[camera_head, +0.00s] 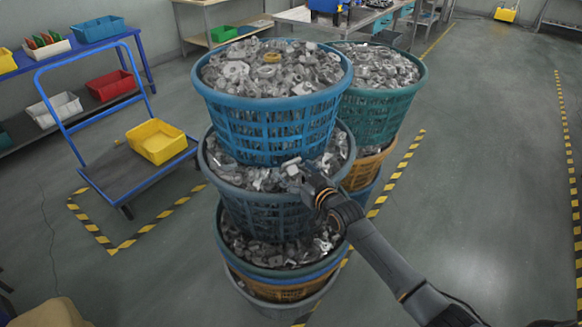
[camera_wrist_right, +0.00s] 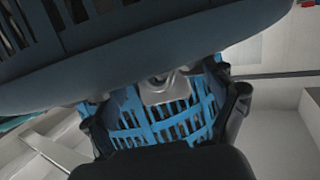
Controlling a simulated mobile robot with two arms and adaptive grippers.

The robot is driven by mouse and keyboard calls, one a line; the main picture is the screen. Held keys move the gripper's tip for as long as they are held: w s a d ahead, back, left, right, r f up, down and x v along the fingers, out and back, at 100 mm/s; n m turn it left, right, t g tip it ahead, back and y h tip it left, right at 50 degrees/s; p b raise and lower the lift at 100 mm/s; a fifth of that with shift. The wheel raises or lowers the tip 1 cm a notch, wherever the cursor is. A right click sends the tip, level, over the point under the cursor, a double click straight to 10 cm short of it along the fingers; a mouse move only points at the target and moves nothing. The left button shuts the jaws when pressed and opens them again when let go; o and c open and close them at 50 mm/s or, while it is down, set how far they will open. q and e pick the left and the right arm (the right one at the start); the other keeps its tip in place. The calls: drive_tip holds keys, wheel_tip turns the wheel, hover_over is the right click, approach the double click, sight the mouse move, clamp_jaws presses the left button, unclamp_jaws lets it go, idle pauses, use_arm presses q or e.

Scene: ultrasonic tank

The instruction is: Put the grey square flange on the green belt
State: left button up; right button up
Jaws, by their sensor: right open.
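My right gripper (camera_head: 303,175) reaches in from the lower right to the rim of the middle blue-grey basket (camera_head: 270,215), which is heaped with grey metal parts. In the right wrist view the gripper (camera_wrist_right: 165,110) is open. A grey metal piece with a rounded opening (camera_wrist_right: 160,88) shows between its fingers, below a dark basket rim. I cannot tell whether the fingers touch it, or whether it is the square flange. No green belt can be made out. My left gripper is out of view.
A bright blue basket (camera_head: 265,130) of metal parts sits above the gripper. A green basket (camera_head: 385,110) stacked behind also holds parts. A blue trolley (camera_head: 120,175) with a yellow bin (camera_head: 156,141) stands left. The floor (camera_head: 490,170) at right is clear.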

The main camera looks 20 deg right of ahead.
drive_tip(key=shift+c, duration=0.4)
drive_tip(key=c, duration=1.1)
drive_tip(key=shift+c, duration=0.8)
drive_tip(key=shift+s+r, duration=0.1)
drive_tip(key=shift+r, duration=0.05)
